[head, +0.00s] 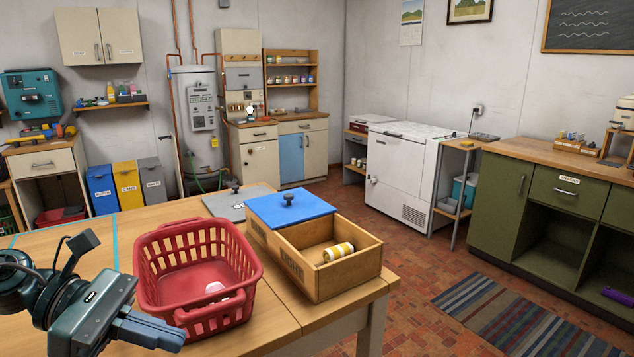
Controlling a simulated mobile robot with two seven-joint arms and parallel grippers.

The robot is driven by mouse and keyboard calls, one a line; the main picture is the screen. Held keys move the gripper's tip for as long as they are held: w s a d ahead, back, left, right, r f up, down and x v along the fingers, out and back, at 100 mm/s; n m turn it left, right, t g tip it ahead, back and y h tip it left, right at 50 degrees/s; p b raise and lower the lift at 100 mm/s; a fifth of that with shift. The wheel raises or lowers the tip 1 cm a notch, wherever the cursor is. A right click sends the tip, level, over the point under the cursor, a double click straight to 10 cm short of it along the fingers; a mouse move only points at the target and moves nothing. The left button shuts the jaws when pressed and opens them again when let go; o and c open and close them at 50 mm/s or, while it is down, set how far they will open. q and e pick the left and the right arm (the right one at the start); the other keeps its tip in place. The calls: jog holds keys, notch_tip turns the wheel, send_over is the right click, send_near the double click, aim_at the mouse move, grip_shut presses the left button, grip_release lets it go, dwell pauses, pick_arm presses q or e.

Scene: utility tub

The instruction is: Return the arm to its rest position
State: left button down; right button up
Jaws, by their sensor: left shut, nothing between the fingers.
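My left gripper (157,334) is in the lower left of the head view, over the near left part of the wooden table (285,337). Its fingers are together with nothing between them. It is just left of and in front of the red basket (190,240); I cannot tell whether it touches the basket's near side. My right gripper is not in view.
A wooden box (302,277) with a blue lid (290,205) partly over it stands right of the basket. A yellow-and-white cylinder (338,251) lies inside. A grey lid with a knob (237,202) lies behind. The floor right of the table is open.

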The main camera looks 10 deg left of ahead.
pick_arm(q)
jog(key=w+f+n+t+y, duration=0.15)
jog(key=f+n+t, duration=0.35)
jog(key=n, duration=0.5)
jog(key=w+f+n+t+y+p, duration=0.15)
jog(key=f+n+t, duration=0.3)
jog(key=n, duration=0.65)
jog(key=w+f+n+t+y, duration=0.15)
jog(key=f+n+t, duration=0.3)
jog(key=n, duration=0.55)
jog(key=s+d+f+n+g+y, duration=0.2)
jog(key=s+d+f+n+g, duration=0.1)
jog(key=f+n, duration=0.5)
jog(key=s+d+f+n+g+y, duration=0.2)
jog(key=s+d+f+n, duration=0.4)
jog(key=f+n, duration=0.3)
jog(key=shift+s+d+n+g+y+p, duration=0.15)
jog(key=shift+s+n+g+y+p, duration=0.25)
jog(key=shift+s+n+y, duration=0.25)
